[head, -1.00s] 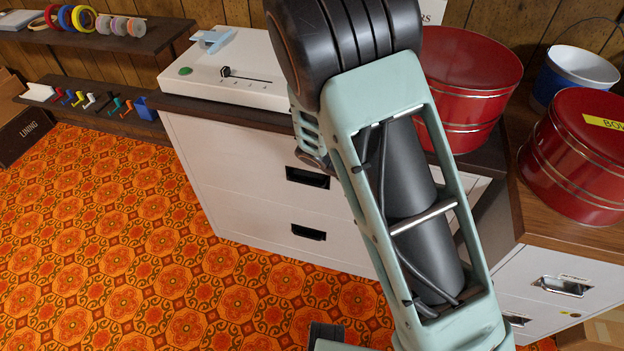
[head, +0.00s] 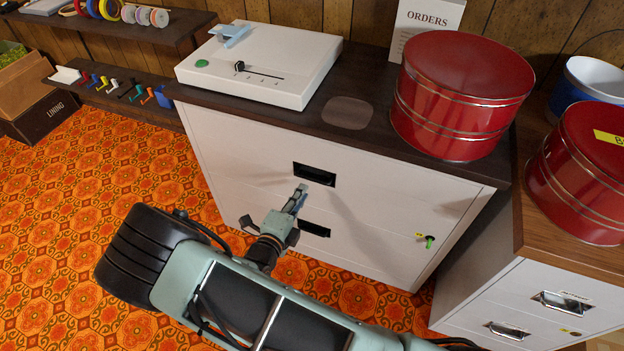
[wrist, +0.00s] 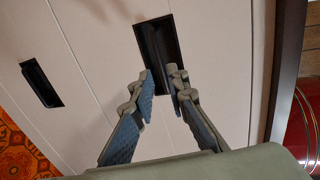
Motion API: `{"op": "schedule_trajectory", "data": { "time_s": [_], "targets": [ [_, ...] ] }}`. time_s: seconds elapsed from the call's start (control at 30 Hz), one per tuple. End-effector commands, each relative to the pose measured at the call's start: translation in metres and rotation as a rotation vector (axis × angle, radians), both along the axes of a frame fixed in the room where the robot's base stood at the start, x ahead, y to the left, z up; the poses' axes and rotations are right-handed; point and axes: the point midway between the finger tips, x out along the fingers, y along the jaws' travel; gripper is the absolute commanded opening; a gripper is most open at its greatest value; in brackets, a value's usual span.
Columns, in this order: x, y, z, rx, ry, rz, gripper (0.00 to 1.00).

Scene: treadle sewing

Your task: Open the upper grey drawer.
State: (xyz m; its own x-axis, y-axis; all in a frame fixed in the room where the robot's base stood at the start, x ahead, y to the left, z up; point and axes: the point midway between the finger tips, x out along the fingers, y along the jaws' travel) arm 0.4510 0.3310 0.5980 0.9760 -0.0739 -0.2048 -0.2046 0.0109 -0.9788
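The pale grey cabinet (head: 240,155) has two drawers with black recessed pulls. The upper drawer's pull (head: 314,174) and the lower drawer's pull (head: 314,229) both show, and the drawer fronts look flush and shut. In the wrist view the upper pull (wrist: 160,45) is just ahead of my fingertips and the lower pull (wrist: 41,83) is to the left. My gripper (head: 300,190) is just below the upper pull in the head view. In the wrist view my gripper (wrist: 162,79) is partly open, with nothing between its fingers. I cannot tell whether a fingertip touches the pull.
A green-headed key (head: 429,242) sticks out at the cabinet's lower right. A white device (head: 262,65) and a red tin (head: 460,95) stand on the dark top (head: 385,140). Another cabinet (head: 500,290) with chrome pulls stands at right. Patterned floor lies open at left.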

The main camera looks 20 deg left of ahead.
Motion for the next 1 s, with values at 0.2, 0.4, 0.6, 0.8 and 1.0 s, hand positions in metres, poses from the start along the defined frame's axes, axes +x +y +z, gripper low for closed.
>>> {"op": "schedule_trajectory", "data": {
  "time_s": [0.2, 0.4, 0.6, 0.8, 1.0],
  "targets": [
    [0.043, -0.004, -0.011, 0.002, 0.000, -0.005, 0.14],
    [0.069, -0.006, -0.016, 0.001, 0.001, -0.003, 0.14],
    [0.078, -0.006, -0.017, 0.002, 0.001, -0.002, 0.14],
    [0.078, -0.007, -0.016, 0.002, 0.001, -0.002, 0.14],
    [0.078, -0.007, -0.016, 0.003, 0.001, -0.003, 0.00]
  ]
}}
